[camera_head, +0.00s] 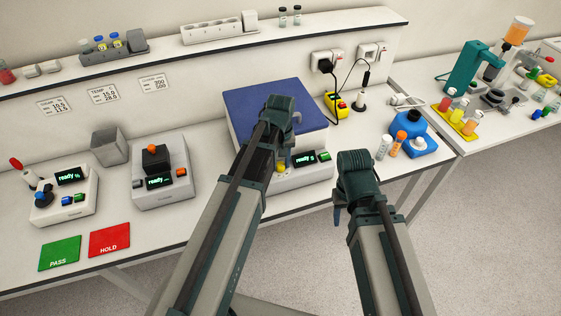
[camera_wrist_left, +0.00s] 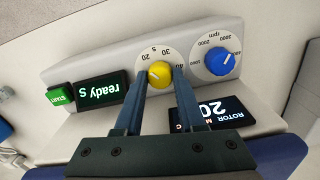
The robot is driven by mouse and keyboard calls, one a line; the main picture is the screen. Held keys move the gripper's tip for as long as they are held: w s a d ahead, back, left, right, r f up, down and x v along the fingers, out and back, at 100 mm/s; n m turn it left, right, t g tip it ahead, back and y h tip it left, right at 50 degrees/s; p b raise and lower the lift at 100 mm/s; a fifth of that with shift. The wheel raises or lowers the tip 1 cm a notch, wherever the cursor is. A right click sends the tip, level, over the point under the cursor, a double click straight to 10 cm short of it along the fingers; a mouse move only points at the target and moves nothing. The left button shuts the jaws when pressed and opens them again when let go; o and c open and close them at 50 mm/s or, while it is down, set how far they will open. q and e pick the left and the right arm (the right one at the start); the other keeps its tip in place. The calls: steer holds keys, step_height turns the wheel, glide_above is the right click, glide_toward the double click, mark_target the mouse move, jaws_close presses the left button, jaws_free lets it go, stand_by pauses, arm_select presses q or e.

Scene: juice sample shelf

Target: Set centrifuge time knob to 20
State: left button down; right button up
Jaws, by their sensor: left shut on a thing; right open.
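The centrifuge (camera_head: 315,140) has a blue lid and a light grey front panel. Its yellow knob (camera_head: 281,167) also shows in the left wrist view (camera_wrist_left: 160,72), on a white dial marked 5, 20, 30 and 40. My left gripper (camera_head: 282,152) is shut on the yellow knob, with one finger on each side of it; the wrist view shows its fingertips (camera_wrist_left: 160,80) there. I cannot tell which mark the knob points to. The centrifuge display (camera_wrist_left: 103,92) reads "ready" and one more character. My right gripper (camera_head: 345,205) is open and empty in front of the bench.
A blue rpm knob (camera_wrist_left: 221,63) sits beside the yellow knob, and a green START button (camera_wrist_left: 60,97) beyond the display. Two other instruments (camera_head: 158,183) stand to the left. Bottles and a blue container (camera_head: 418,146) stand right of the centrifuge.

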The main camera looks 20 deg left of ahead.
mark_target(281, 164)
arm_select(q)
steer(key=shift+m, duration=0.6)
steer(key=c, duration=0.5)
jaws_free()
step_height(281, 164, up, 14)
steer(key=p, duration=1.3)
steer(key=shift+p, duration=0.4)
steer(key=shift+f, duration=0.15)
